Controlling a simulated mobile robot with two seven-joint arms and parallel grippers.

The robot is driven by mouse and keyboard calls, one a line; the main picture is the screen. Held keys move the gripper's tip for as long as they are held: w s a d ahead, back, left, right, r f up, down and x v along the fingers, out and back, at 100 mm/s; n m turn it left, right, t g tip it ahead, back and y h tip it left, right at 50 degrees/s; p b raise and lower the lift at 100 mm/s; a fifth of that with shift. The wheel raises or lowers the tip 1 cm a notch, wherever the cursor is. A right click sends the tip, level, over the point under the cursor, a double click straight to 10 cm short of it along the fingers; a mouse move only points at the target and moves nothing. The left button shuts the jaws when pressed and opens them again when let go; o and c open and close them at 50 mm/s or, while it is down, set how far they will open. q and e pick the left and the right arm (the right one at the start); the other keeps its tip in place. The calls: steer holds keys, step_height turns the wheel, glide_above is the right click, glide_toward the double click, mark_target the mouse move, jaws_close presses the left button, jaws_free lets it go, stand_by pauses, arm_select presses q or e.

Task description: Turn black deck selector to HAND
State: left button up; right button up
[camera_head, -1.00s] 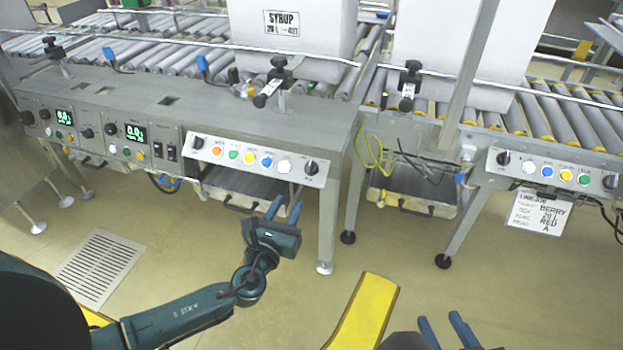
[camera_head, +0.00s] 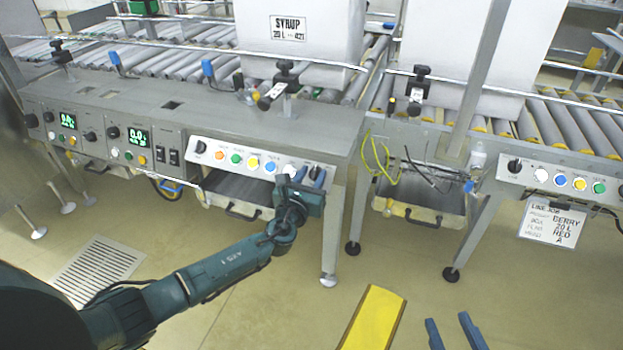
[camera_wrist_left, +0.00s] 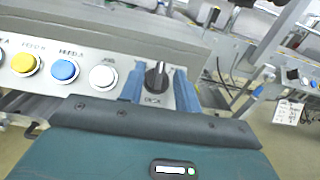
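A black selector knob (camera_wrist_left: 155,75) sits at the right end of a light control panel (camera_head: 259,160). In the left wrist view it stands between the two blue fingers of my left gripper (camera_wrist_left: 158,90). The fingers are open, one on each side of the knob; I cannot tell whether they touch it. The small label below the knob is hard to read. In the head view my left gripper (camera_head: 308,177) is at this panel end and partly covers the knob. My right gripper (camera_head: 453,333) is at the bottom edge, its fingers apart and empty, away from the panels.
Coloured buttons, including a white one (camera_wrist_left: 103,77) and a blue one (camera_wrist_left: 65,71), line the panel. Another black selector (camera_head: 199,147) is at its left end. A second panel (camera_head: 560,181) is on the right conveyor. A drawer (camera_head: 238,190) sits under the panel.

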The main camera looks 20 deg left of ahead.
arm_select(q)
steer(key=shift+w, duration=0.1)
steer(key=shift+c, duration=0.4)
jaws_close()
steer(key=shift+d+n+y, duration=0.1)
steer(key=shift+n+y, duration=0.2)
steer(key=shift+n, duration=0.2)
steer(key=n+y, duration=0.1)
steer(key=n, duration=0.1)
steer(key=n+y, duration=0.2)
steer(key=n+g+y, duration=0.1)
steer(key=n, duration=0.1)
steer(key=shift+d+y+p, duration=0.3)
steer(key=shift+y+p, duration=0.05)
steer(key=shift+y, duration=0.05)
steer(key=shift+w+d+r+n+g+y, duration=0.1)
steer(key=shift+n+g+y, duration=0.7)
steer(key=shift+n, duration=0.45)
steer(key=shift+n+g+y, duration=0.6)
steer(key=shift+n+y, duration=0.3)
steer(key=shift+n, duration=0.35)
steer(key=shift+o, duration=0.4)
jaws_free()
